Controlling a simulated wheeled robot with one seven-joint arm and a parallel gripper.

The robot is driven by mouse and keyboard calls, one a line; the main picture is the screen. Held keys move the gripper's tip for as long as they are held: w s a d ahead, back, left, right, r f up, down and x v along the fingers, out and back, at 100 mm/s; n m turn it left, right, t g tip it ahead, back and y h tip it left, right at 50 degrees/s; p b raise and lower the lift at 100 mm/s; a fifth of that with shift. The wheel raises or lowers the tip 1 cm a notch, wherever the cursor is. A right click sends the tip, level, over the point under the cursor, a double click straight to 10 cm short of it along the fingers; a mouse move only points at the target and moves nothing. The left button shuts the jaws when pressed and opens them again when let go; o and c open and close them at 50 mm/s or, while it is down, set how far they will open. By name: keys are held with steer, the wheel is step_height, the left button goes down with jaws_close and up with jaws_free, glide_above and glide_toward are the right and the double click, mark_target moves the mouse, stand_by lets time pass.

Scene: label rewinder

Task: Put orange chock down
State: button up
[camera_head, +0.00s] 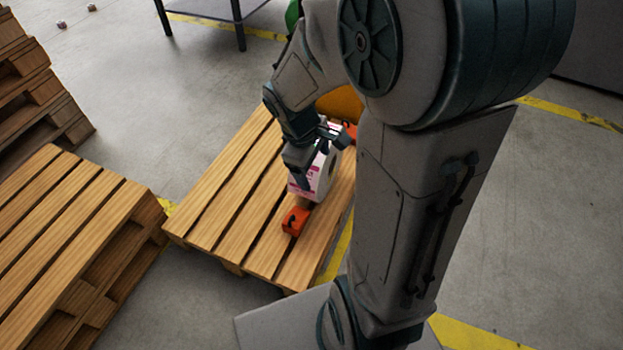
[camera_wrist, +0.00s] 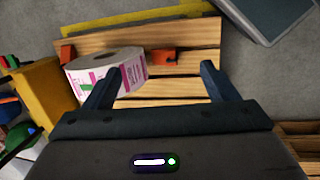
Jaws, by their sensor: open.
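An orange chock (camera_head: 295,221) sits on the wooden pallet (camera_head: 230,215) at the near side of a white and pink label roll (camera_head: 325,178), which stands on its edge. In the wrist view this chock (camera_wrist: 165,57) is right of the roll (camera_wrist: 105,72). A second orange chock (camera_head: 350,131) is at the roll's far side, partly hidden; it also shows in the wrist view (camera_wrist: 68,53). My gripper (camera_head: 318,160) is above the pallet by the roll. In the wrist view its fingers (camera_wrist: 158,84) are spread, with nothing held between them.
A yellow-orange bin (camera_head: 340,103) holding coloured items stands beyond the pallet, partly behind my arm. Another pallet stack (camera_head: 75,240) is at left, with taller pallets (camera_head: 35,95) behind it. Grey floor is clear between the pallets and the dark table (camera_head: 215,10).

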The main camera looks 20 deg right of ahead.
steer(key=s+a+r+m+t+y, duration=0.1)
steer(key=s+a+r+m+y, duration=0.1)
steer(key=s+a+r+m, duration=0.2)
steer(key=s+r+m, duration=0.2)
steer(key=s+m, duration=0.2)
steer(key=shift+s+r+y, duration=0.25)
steer(key=shift+s+y, duration=0.05)
steer(key=shift+s, duration=0.1)
step_height(320, 180, up, 33)
steer(key=t+p, duration=0.1)
steer(key=p, duration=2.9)
steer(key=shift+d+r+m+t, duration=0.15)
steer(key=shift+d+m+t, duration=0.05)
steer(key=shift+m+t, duration=0.1)
